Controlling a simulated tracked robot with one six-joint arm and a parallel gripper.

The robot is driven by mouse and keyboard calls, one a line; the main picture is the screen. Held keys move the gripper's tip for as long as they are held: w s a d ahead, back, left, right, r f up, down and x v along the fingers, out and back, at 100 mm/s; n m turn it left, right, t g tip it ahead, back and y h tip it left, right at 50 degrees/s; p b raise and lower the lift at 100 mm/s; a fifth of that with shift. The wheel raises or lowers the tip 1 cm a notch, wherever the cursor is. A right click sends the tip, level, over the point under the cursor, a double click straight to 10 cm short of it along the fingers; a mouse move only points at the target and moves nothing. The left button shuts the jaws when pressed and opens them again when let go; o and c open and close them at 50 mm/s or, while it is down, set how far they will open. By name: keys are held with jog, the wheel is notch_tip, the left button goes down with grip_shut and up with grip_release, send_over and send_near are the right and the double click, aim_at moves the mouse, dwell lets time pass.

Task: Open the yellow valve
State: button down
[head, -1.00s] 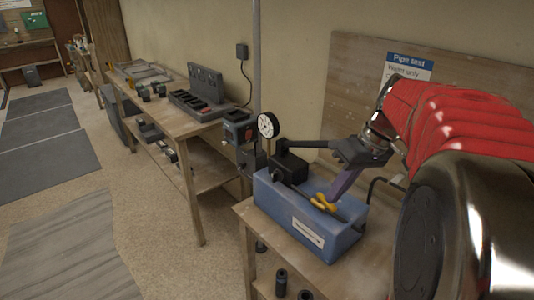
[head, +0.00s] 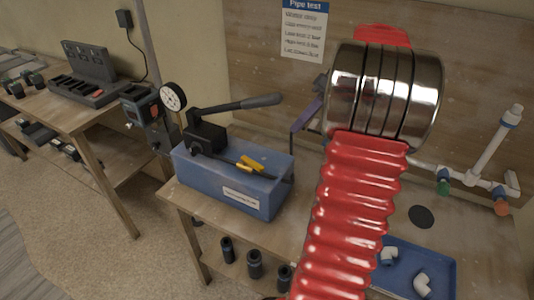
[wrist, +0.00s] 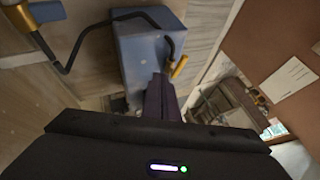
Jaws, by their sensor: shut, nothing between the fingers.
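The yellow valve (head: 250,163) is a small yellow handle on top of the blue pump box (head: 235,195), in the middle of the head view. My gripper (head: 305,115) has purple fingers, beyond the right end of the box and apart from the valve; my red-sleeved arm partly hides it. In the wrist view the shut, empty fingers (wrist: 160,97) point towards a blue box (wrist: 150,45). A yellow-gold piece (wrist: 178,67) shows just right of the fingertips at the end of a black bent line. I cannot tell whether it is the valve.
A black pump lever (head: 245,104) and a round gauge (head: 172,96) rise at the pump's back left. White pipes with a green valve (head: 443,187) and an orange valve (head: 502,208) stand at the right. A blue tray (head: 440,270) holds white fittings.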

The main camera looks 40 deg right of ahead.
aim_at(257, 166)
jog(key=shift+a, duration=0.1)
jog(key=x, duration=0.9)
jog(key=shift+w+a+f, duration=0.1)
jog(key=shift+a+f, duration=0.05)
jog(key=a, duration=0.3)
jog(key=shift+f, duration=0.2)
jog(key=shift+a, duration=0.6)
jog(key=shift+s, duration=0.25)
